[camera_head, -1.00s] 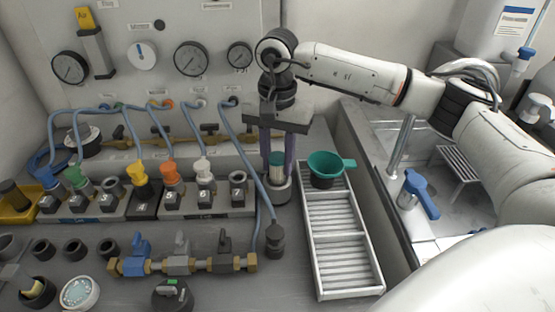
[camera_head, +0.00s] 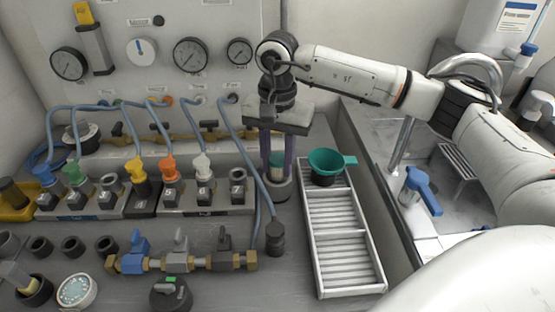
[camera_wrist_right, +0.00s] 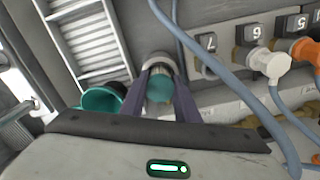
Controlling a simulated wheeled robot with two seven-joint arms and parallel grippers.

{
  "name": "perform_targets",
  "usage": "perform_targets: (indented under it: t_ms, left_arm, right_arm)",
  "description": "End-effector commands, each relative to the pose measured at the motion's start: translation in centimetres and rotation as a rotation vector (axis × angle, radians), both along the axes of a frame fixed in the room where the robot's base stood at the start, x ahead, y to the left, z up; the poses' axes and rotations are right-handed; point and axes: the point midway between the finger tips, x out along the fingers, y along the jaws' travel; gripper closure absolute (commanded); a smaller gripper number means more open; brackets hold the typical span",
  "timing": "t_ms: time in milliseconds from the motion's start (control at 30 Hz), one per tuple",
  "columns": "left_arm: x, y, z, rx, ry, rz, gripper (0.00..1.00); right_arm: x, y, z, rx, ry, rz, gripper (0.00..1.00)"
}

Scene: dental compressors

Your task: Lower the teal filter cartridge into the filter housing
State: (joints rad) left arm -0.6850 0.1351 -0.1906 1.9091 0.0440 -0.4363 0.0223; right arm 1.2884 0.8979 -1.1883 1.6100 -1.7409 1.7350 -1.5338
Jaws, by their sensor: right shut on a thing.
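My right gripper (camera_head: 277,168) points down at the back of the bench, its two purple-grey fingers shut on the teal filter cartridge (camera_head: 277,158). In the right wrist view, the cartridge's round teal end (camera_wrist_right: 160,88) shows between the fingers. The grey cylindrical filter housing (camera_head: 280,189) stands directly below the fingertips, and its rim also shows in the wrist view (camera_wrist_right: 157,60). The cartridge's lower end is at the housing's mouth; fingers and rim hide how far inside it is. My left gripper is not in view.
A teal funnel (camera_head: 326,163) sits at the back end of a ribbed white tray (camera_head: 379,274), just right of the housing. A blue hose with a dark end fitting (camera_head: 275,236) runs close on the left. Numbered blocks with coloured connectors (camera_head: 168,171) stand further left.

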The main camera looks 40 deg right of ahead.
Motion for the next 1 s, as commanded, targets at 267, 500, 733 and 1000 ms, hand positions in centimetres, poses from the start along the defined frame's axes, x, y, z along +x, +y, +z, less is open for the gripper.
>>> perform_targets:
  t_ms: [267, 500, 733, 1000]
  left_arm:
    - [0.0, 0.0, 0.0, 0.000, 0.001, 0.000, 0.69]
    - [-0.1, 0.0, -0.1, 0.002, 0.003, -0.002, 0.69]
    - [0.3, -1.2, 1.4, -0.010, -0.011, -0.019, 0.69]
    - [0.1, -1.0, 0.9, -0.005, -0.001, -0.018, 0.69]
  right_arm:
    - [0.0, 0.0, -0.1, 0.000, 0.000, 0.000, 0.50]
    - [0.0, 0.0, -0.1, 0.000, 0.000, 0.000, 0.50]
    - [0.2, 0.0, 2.8, 0.001, -0.007, 0.000, 0.50]
    - [0.1, 0.0, 8.1, 0.000, -0.004, 0.000, 0.50]
